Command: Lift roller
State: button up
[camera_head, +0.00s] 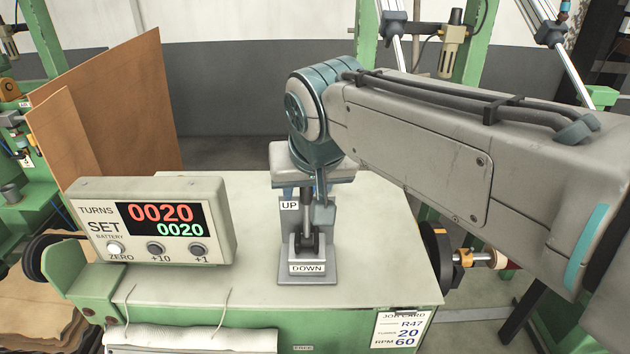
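A lever (308,240) stands in a small grey bracket on the bench top, with an "UP" label (290,205) on the bracket's back plate and a "DOWN" label (308,268) at its front. My gripper (316,208) points down over the lever's upper part. One finger shows just right of the lever shaft; the other finger and the lever's top are largely hidden, so I cannot tell whether it grips the lever. A pale, cloth-like roll (190,341) lies along the bench's front edge; I cannot tell whether it is the roller.
A counter box (150,218) reading 0020 stands on the left of the bench top (380,240). A job card (401,329) hangs at the front right. A shaft with a black disc (437,256) sits beyond the right edge. Brown boards (110,110) stand behind left.

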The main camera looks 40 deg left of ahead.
jog(key=b+v, duration=0.2)
jog(key=v, duration=1.1)
jog(key=shift+d+r, duration=0.2)
jog(key=shift+r, duration=0.15)
jog(key=w+d+f+m+h+b, duration=0.1)
jog(key=w+d+f, duration=0.2)
jog(key=d+f, duration=0.25)
jog(key=w+d+f+m+t+h+b, duration=0.1)
jog(key=w+d+f+m, duration=0.2)
jog(key=d, duration=0.4)
jog(key=w+d+f+h, duration=0.1)
jog(key=w+d+f, duration=0.2)
jog(key=d+f, duration=0.35)
jog(key=s+d+f+m+b, duration=0.1)
jog(key=s+d+f+m, duration=0.1)
jog(key=d+f, duration=0.6)
jog(key=s+d+f+m+g+h+b, duration=0.1)
jog(key=s+d+f+m, duration=0.2)
jog(key=d+f, duration=0.5)
jog(key=d, duration=0.3)
jog(key=shift+s+d+h, duration=0.15)
jog(key=shift+s+h, duration=0.15)
jog(key=shift+s, duration=0.1)
jog(key=shift+f, duration=0.15)
